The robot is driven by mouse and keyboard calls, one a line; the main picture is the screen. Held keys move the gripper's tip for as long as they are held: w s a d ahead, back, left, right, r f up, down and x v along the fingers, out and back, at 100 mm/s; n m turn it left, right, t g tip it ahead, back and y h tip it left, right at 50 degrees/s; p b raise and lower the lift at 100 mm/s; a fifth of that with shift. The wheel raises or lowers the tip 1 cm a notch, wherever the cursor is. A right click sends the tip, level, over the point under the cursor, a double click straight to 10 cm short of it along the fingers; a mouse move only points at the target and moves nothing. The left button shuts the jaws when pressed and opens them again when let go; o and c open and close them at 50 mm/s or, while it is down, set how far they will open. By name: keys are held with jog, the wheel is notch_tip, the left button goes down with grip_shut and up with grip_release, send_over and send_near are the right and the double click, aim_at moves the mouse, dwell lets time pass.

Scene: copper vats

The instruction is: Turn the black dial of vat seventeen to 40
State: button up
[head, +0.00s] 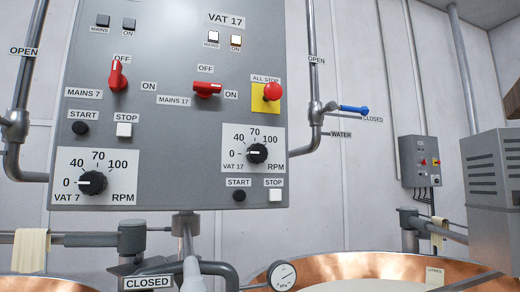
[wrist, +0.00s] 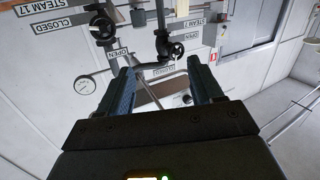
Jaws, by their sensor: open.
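The black dial of vat seventeen (head: 257,153) is a round knob on a white scale plate at the lower right of the grey control panel (head: 180,110) in the head view. Its white mark points left, at 0; 40 is up and to the left of the knob. The plate reads VAT 17 and RPM. My gripper (wrist: 160,68) shows only in the wrist view, its two fingers apart with nothing held between them. The wrist view faces steam pipes and valves, and the dial is not in it. The gripper is away from the dial.
A similar vat 7 dial (head: 91,183) sits left. Above are the red mains 17 switch (head: 207,89), turned toward ON, and the red all stop button (head: 272,91). Start (head: 239,196) and stop (head: 275,195) buttons are below. Pipes flank the panel; a copper vat (head: 350,265) stands lower right.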

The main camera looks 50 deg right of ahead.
jog(key=shift+o, duration=0.7)
jog(key=w+d+r+h+p, duration=0.1)
jog(key=w+d+r, duration=0.2)
jog(key=w+r, duration=0.2)
jog(key=w+d+r+t+h+p, duration=0.1)
jog(key=w+d+r, duration=0.2)
jog(key=w+r, duration=0.1)
jog(key=shift+w+r+m+h, duration=0.3)
jog(key=shift+w+r, duration=0.1)
jog(key=shift+r, duration=0.45)
jog(key=m+t+h+p, duration=0.2)
jog(key=h+p, duration=0.3)
jog(key=h, duration=0.1)
send_near(259, 153)
jog(key=w+r, duration=0.1)
jog(key=p+x, duration=0.1)
jog(key=x, duration=0.4)
jog(key=p+x, duration=0.1)
jog(key=x, duration=0.2)
jog(key=shift+w+d+f+p, duration=0.1)
jog(key=shift+d+f+p, duration=0.2)
jog(key=shift+d, duration=0.1)
jog(key=c, duration=1)
jog(key=shift+g, duration=0.3)
jog(key=shift+c, duration=0.2)
